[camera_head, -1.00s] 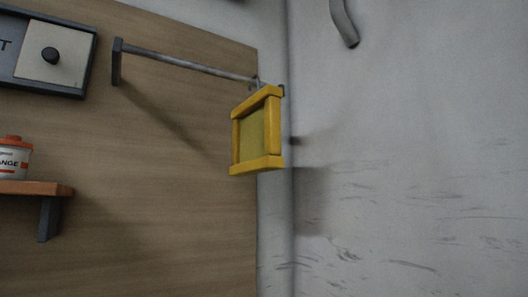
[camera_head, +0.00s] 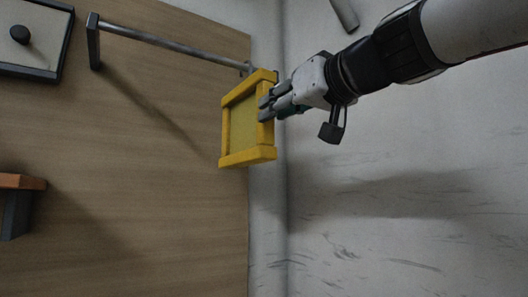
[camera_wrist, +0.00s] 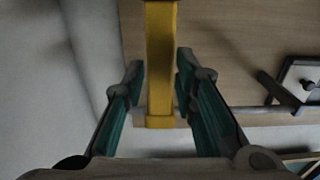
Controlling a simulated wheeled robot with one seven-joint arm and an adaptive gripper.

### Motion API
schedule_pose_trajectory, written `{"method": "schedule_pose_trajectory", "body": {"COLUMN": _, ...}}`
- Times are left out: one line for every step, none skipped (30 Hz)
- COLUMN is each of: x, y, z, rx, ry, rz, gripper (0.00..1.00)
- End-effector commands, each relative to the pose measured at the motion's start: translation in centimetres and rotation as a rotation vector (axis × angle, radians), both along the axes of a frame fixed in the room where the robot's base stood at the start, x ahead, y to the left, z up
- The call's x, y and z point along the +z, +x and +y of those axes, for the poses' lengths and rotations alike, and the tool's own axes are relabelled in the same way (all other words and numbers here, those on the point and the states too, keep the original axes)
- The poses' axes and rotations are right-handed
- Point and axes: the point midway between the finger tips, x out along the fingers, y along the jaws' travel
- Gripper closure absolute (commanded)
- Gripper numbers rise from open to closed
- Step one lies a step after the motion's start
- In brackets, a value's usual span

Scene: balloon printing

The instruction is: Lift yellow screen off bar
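The yellow screen (camera_head: 241,124), a square frame with a dull yellow mesh, hangs near the right end of the metal bar (camera_head: 165,43) on the wooden wall panel. My gripper (camera_head: 268,104) is at the right side of the frame in the head view. In the wrist view my gripper (camera_wrist: 159,80) has its two fingers apart, one on each side of the yellow screen's frame member (camera_wrist: 161,60). A narrow gap shows at the left finger; whether the right finger touches the frame is unclear. The hook on the bar is small and hard to make out.
A dark-framed panel with a black knob (camera_head: 20,35) is at the upper left. A wooden shelf (camera_head: 20,182) with a dark bracket is at the left. The grey wall (camera_head: 400,210) right of the panel is bare.

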Motion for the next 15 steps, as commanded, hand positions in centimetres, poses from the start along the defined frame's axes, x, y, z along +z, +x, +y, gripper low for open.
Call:
{"method": "schedule_pose_trajectory", "body": {"x": 0.1, "y": 0.7, "z": 0.4, "rx": -0.001, "ry": 0.0, "rz": 0.002, "gripper": 0.74}}
{"method": "schedule_pose_trajectory", "body": {"x": 0.1, "y": 1.0, "z": 0.6, "rx": -0.001, "ry": 0.0, "rz": 0.002, "gripper": 0.74}}
{"method": "schedule_pose_trajectory", "body": {"x": 0.1, "y": 1.4, "z": 0.9, "rx": 0.0, "ry": -0.001, "rz": 0.002, "gripper": 0.74}}
{"method": "schedule_pose_trajectory", "body": {"x": 0.1, "y": 1.6, "z": 1.1, "rx": 0.0, "ry": -0.001, "rz": 0.001, "gripper": 0.74}}
{"method": "schedule_pose_trajectory", "body": {"x": 0.1, "y": 1.8, "z": 1.2, "rx": -0.001, "ry": -0.001, "rz": 0.001, "gripper": 0.74}}
{"method": "schedule_pose_trajectory", "body": {"x": 0.0, "y": 2.0, "z": 1.4, "rx": 0.0, "ry": -0.001, "rz": 0.001, "gripper": 0.74}}
{"method": "schedule_pose_trajectory", "body": {"x": 0.0, "y": 2.1, "z": 1.5, "rx": 0.0, "ry": -0.001, "rz": 0.001, "gripper": 0.74}}
{"method": "schedule_pose_trajectory", "body": {"x": 0.0, "y": 2.2, "z": 1.5, "rx": 0.0, "ry": -0.001, "rz": 0.001, "gripper": 0.74}}
{"method": "schedule_pose_trajectory", "body": {"x": 0.0, "y": 2.4, "z": 1.6, "rx": 0.0, "ry": -0.001, "rz": 0.002, "gripper": 0.74}}
{"method": "schedule_pose_trajectory", "body": {"x": 0.0, "y": 2.6, "z": 1.7, "rx": -0.001, "ry": -0.001, "rz": 0.002, "gripper": 0.74}}
{"method": "schedule_pose_trajectory", "body": {"x": 0.1, "y": 2.8, "z": 1.9, "rx": -0.001, "ry": 0.0, "rz": 0.002, "gripper": 0.74}}
{"method": "schedule_pose_trajectory", "body": {"x": 0.1, "y": 3.3, "z": 2.1, "rx": -0.001, "ry": 0.001, "rz": 0.004, "gripper": 0.74}}
{"method": "schedule_pose_trajectory", "body": {"x": 0.1, "y": 3.6, "z": 2.4, "rx": 0.0, "ry": 0.001, "rz": 0.004, "gripper": 0.74}}
{"method": "schedule_pose_trajectory", "body": {"x": 0.2, "y": 3.9, "z": 2.7, "rx": 0.0, "ry": 0.001, "rz": 0.003, "gripper": 0.74}}
{"method": "schedule_pose_trajectory", "body": {"x": 0.2, "y": 4.4, "z": 3.0, "rx": 0.0, "ry": 0.002, "rz": 0.005, "gripper": 0.74}}
